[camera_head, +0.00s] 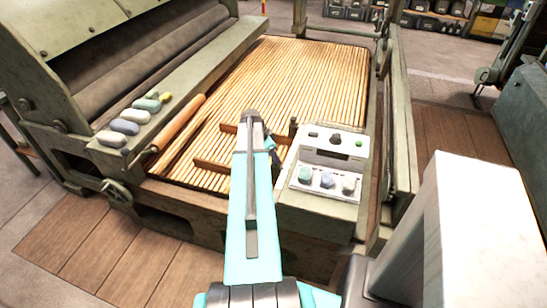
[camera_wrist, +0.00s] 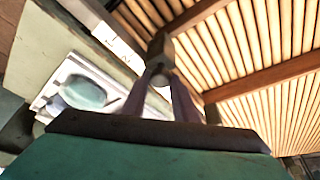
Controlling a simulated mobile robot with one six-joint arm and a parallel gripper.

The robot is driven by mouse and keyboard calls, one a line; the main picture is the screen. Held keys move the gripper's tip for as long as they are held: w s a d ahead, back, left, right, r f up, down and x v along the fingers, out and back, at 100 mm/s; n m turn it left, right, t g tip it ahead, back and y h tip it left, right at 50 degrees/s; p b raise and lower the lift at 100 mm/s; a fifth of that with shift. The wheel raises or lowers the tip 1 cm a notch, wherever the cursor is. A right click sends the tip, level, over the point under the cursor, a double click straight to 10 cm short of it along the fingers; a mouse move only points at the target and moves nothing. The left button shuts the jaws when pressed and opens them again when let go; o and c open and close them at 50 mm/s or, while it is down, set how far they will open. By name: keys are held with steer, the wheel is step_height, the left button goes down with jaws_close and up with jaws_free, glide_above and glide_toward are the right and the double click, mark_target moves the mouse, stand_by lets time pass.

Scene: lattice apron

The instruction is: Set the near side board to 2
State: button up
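The near side board (camera_head: 211,166) is a dark brown strip lying across the slatted apron (camera_head: 320,75). My arm hides its right part. A second dark board (camera_head: 228,128) lies farther back. A short dark post (camera_head: 293,126) stands at the back left corner of the control box. My gripper (camera_wrist: 163,78) points down near the box's left edge, and my arm mostly hides it in the head view. In the wrist view a dark olive block (camera_wrist: 160,48) shows at the fingertips. I cannot tell whether the fingers touch it.
The control box (camera_head: 318,209) has coloured knobs and stands just right of my gripper. A tan wooden roller handle (camera_head: 178,123) lies at the left. Several stone-like pads (camera_head: 125,126) sit on the left ledge. The machine's side rail (camera_head: 403,130) rises at the right.

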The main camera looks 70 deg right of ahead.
jaws_close()
steer(key=a+b, duration=0.1)
steer(key=a, duration=0.3)
steer(key=shift+s, duration=0.15)
steer(key=o, duration=0.6)
jaws_free()
steer(key=shift+o, duration=0.2)
steer(key=shift+r, duration=0.15)
steer(key=b+v, duration=0.2)
steer(key=v, duration=1.1)
steer(key=shift+a+r, duration=0.2)
steer(key=shift+r, duration=0.05)
